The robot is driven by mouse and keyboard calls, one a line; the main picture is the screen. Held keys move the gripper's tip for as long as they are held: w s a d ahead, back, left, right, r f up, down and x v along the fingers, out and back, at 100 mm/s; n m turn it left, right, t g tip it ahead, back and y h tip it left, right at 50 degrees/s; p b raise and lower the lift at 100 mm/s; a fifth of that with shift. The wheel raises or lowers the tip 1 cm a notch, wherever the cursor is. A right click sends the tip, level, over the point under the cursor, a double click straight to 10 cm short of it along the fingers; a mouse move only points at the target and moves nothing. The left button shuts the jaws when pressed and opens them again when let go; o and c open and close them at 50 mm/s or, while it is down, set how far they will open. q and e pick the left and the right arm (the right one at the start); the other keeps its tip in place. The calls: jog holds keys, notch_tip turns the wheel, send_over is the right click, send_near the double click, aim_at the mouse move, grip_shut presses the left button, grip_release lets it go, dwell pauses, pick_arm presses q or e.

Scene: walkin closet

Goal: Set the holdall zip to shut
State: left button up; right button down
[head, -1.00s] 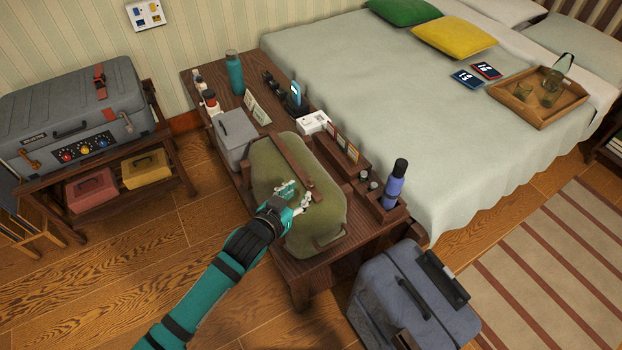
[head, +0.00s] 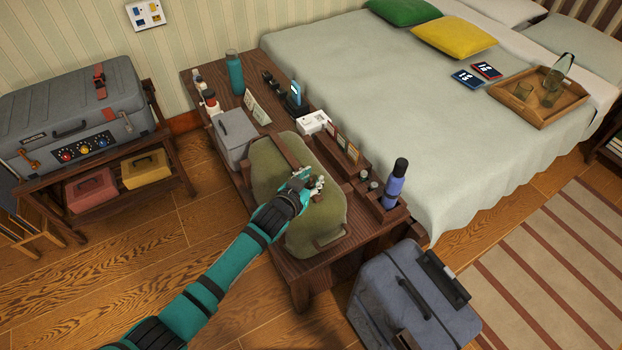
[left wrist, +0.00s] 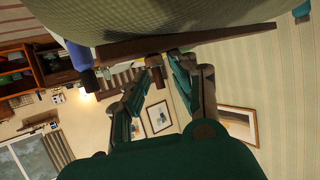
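The olive-green holdall (head: 268,165) with brown straps lies on the dark wooden bench in the head view. My left gripper (head: 316,186) is at the holdall's right upper part, beside its brown strap, and partly hides it. In the left wrist view the holdall (left wrist: 165,18) fills the top. My left gripper's fingers (left wrist: 160,72) stand apart there, with a small brown tab (left wrist: 154,62) between their tips. Whether they grip the tab is unclear. The zip's line and slider cannot be made out in the head view. My right gripper is not in view.
A grey box (head: 234,138) stands close behind the holdall.

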pick_arm(q)
grip_shut()
jog(key=shift+w, duration=0.15)
